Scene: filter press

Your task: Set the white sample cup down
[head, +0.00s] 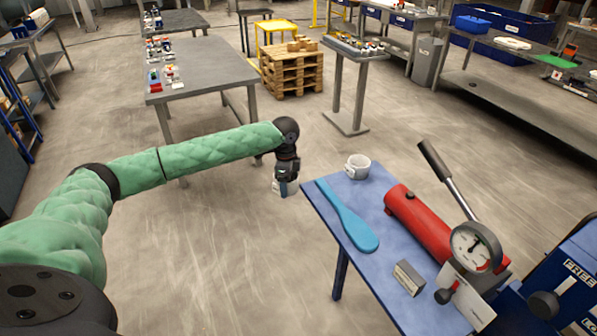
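The white sample cup (357,168) stands upright on the far left corner of the blue table (362,204). My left gripper (281,190) points down, left of the cup and apart from it, beyond the table's left edge and over the floor. Its fingers are small and dark with a pale patch, and I cannot see whether there is a gap between them. No gripper touches the cup. My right gripper is out of view.
On the blue table lie a blue paddle (347,218), a red hand pump (418,222) with a lever and gauge (476,247), and a small grey block (408,278). Open floor lies left of the table. A grey workbench (205,68) stands behind my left arm.

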